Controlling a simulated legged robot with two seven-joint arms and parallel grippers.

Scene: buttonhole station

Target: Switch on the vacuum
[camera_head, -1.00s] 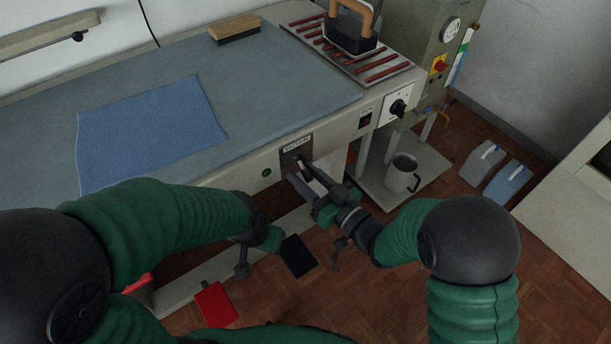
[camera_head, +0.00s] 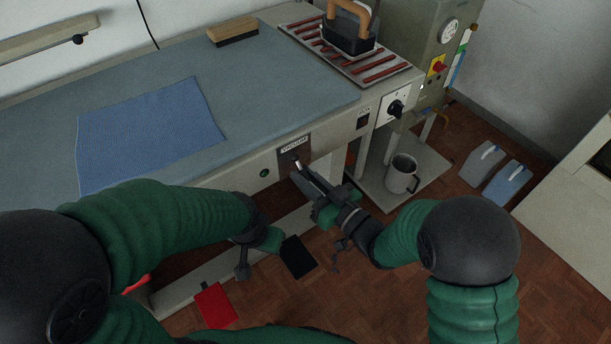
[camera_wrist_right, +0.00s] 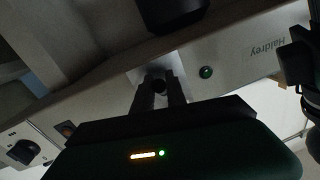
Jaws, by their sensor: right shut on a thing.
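The vacuum switch (camera_head: 296,160) is a small lever on a dark plate under a "VACUUM" label, on the front edge of the ironing table. My right gripper (camera_head: 299,170) reaches it from below and is shut on the lever. In the right wrist view, the fingers (camera_wrist_right: 160,88) stand close on either side of the dark lever tip (camera_wrist_right: 159,85). A green lamp (camera_head: 265,173) sits left of the switch; it also shows in the wrist view (camera_wrist_right: 206,72). My left gripper (camera_head: 262,243) hangs low before the table, its jaw opening unclear.
A blue cloth (camera_head: 150,130) and a brush (camera_head: 233,31) lie on the table (camera_head: 270,90). An iron (camera_head: 347,38) stands on a rack at the right end. A rotary knob (camera_head: 396,108) is right of the switch. Black (camera_head: 298,257) and red (camera_head: 215,305) pads are below.

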